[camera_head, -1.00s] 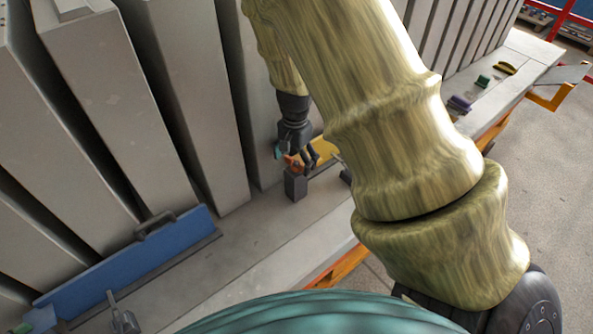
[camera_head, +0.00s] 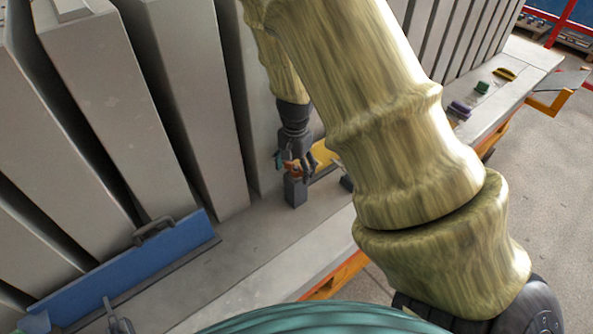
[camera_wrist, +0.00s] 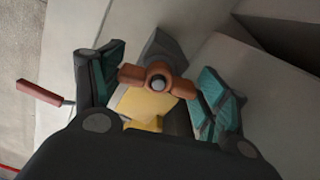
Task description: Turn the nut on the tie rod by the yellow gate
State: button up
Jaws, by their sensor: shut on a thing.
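In the head view the nut (camera_head: 295,169) is small and partly covered by my fingers. My gripper (camera_wrist: 160,84) has one teal-padded finger at each wing and is shut on the nut. In the head view my gripper (camera_head: 293,163) points down at the nut, above a dark grey block (camera_head: 295,191). The yellow gate (camera_head: 325,156) is just right of the nut and partly hidden; it also shows in the wrist view (camera_wrist: 146,106).
Tall grey panels (camera_head: 190,100) stand close to the left of my gripper. A blue gate (camera_head: 135,262) with a handle lies at lower left. A red-handled tool (camera_wrist: 40,92) shows in the wrist view. Small coloured items lie on the ledge (camera_head: 520,62) at upper right.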

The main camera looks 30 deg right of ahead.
jog(key=shift+s+f+n, duration=0.1)
jog(key=shift+s+n, duration=0.05)
jog(key=shift+n, duration=1.35)
jog(key=shift+n, duration=0.8)
jog(key=shift+s+n, duration=0.1)
jog(key=shift+n, duration=0.8)
jog(key=shift+d+n+p, duration=0.1)
jog(key=shift+n+p, duration=0.25)
jog(key=shift+n, duration=1.35)
jog(key=shift+s+n+p, duration=0.1)
jog(key=shift+n+p, duration=0.25)
jog(key=shift+n, duration=1.35)
